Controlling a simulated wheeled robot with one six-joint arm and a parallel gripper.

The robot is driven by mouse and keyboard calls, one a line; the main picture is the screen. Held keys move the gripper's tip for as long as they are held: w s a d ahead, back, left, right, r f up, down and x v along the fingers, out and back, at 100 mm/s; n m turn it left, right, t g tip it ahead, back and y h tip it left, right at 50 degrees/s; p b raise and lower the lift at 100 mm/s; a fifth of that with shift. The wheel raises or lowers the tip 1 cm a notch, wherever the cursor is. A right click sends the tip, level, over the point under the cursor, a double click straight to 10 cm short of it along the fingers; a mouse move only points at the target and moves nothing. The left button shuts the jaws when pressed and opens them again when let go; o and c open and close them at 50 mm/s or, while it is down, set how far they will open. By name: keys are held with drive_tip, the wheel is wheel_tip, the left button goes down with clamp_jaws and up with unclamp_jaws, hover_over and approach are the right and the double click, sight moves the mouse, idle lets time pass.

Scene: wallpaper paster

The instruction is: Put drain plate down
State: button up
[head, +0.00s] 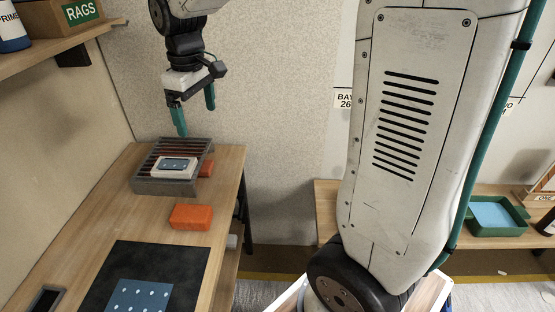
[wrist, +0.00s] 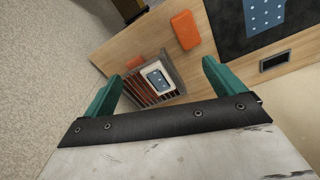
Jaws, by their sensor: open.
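A grey slatted rack (head: 140,184) with dark reddish slats sits tilted at the far end of the wooden bench. A small pale plate with a blue dotted panel (head: 174,167) lies on its slats; it also shows in the wrist view (wrist: 157,78). I cannot tell for sure which of these is the drain plate. My gripper (head: 194,112) has teal fingers and hangs above the rack, apart from it. In the wrist view my gripper (wrist: 160,74) is open, with nothing held between the fingers and the rack below them.
An orange block (head: 191,216) lies on the bench (head: 222,190) in front of the rack, and another orange piece (head: 207,168) is beside the rack. A black mat (head: 117,262) with a blue dotted sheet (head: 140,296) lies nearer. A green tray (head: 497,217) stands on the right bench.

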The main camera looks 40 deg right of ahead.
drive_tip(key=s+d+m, duration=0.1)
drive_tip(key=s+m, duration=0.4)
drive_tip(key=s, duration=2.1)
drive_tip(key=shift+s+r+m+t, duration=0.15)
drive_tip(key=shift+r+m+t, duration=0.15)
drive_tip(key=shift+r, duration=0.15)
